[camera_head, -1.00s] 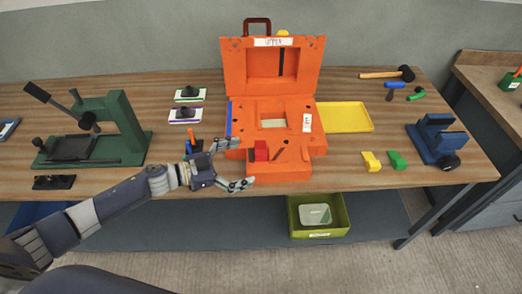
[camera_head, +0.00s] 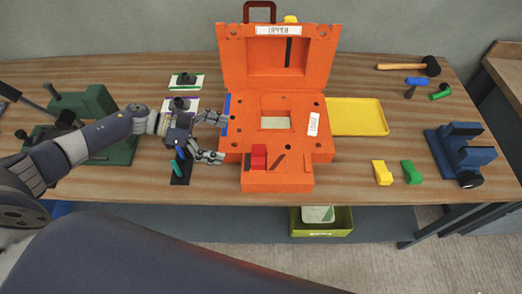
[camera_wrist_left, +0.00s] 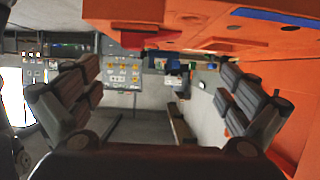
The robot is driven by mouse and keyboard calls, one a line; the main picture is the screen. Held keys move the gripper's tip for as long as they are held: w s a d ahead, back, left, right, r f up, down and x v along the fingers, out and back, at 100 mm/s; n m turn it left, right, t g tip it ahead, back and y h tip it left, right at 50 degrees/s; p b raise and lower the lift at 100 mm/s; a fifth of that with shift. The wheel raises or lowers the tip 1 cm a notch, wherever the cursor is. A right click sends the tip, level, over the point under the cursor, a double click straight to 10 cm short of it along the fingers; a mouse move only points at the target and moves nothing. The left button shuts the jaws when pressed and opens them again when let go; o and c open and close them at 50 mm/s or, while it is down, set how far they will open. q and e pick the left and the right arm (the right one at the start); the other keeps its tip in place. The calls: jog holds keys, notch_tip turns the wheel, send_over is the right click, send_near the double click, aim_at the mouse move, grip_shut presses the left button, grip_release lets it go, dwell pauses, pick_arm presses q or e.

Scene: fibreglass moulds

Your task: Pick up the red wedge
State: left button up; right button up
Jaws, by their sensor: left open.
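The red wedge (camera_head: 258,158) sits upright in the front part of the open orange mould (camera_head: 290,181), which stands on the wooden table. My left gripper (camera_head: 222,138) is open and empty at the left edge of the mould, to the left of the red wedge and apart from it. In the left wrist view, the open fingers (camera_wrist_left: 160,105) have nothing between them, and orange mould surfaces fill the top and right. My right gripper is not in view.
A yellow wedge (camera_head: 382,172) and a green wedge (camera_head: 411,171) lie right of the mould, near a blue vise (camera_head: 455,153). A yellow tray (camera_head: 357,116) lies behind them. A green press (camera_head: 95,110) stands at left, behind my left arm. A mallet (camera_head: 410,66) lies at back right.

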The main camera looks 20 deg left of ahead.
aim_at(253, 154)
pick_arm(q)
jog(key=b+x, duration=0.1)
jog(key=x, duration=0.2)
jog(key=s+b+x, duration=0.1)
jog(key=x, duration=0.2)
jog(key=b+x, duration=0.1)
jog(key=x, duration=0.2)
jog(key=shift+s+d+f, duration=0.1)
jog(key=shift+d+f, duration=0.1)
jog(key=shift+d, duration=0.35)
jog(key=c, duration=1)
jog(key=shift+c, duration=0.7)
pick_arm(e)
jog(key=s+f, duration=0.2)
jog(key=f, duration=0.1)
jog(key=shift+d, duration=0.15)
